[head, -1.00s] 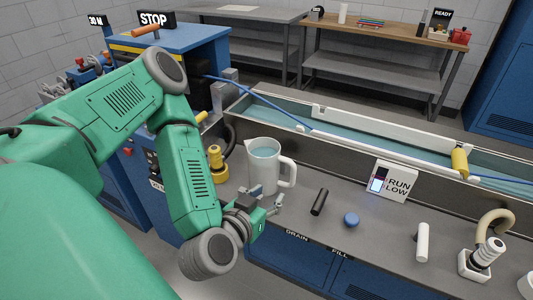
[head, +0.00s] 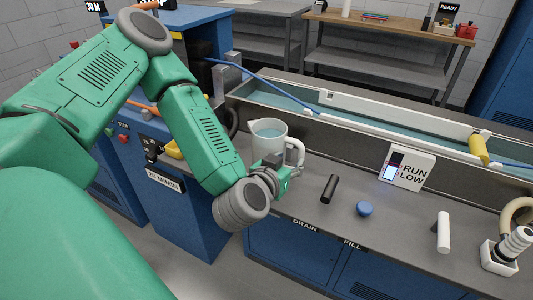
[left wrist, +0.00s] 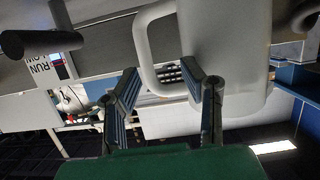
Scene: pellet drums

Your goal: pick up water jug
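The water jug (head: 266,131) is a clear-grey pitcher with bluish water in it, upright on the grey counter; its handle (head: 300,152) points right. My left gripper (head: 284,168) is at the near side of the jug, by the handle, and hides the lower body. In the left wrist view the jug body (left wrist: 235,55) fills the upper right, and its handle (left wrist: 146,50) appears between the two spread fingers of my left gripper (left wrist: 160,72). The fingers look open; whether they touch the jug I cannot tell. My right gripper is not in view.
A black cylinder (head: 329,189), a blue knob (head: 364,208) and a white cylinder (head: 443,232) stand on the counter right of the jug. A RUN LOW sign (head: 408,168) stands behind them. A water trough (head: 350,112) runs along the back.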

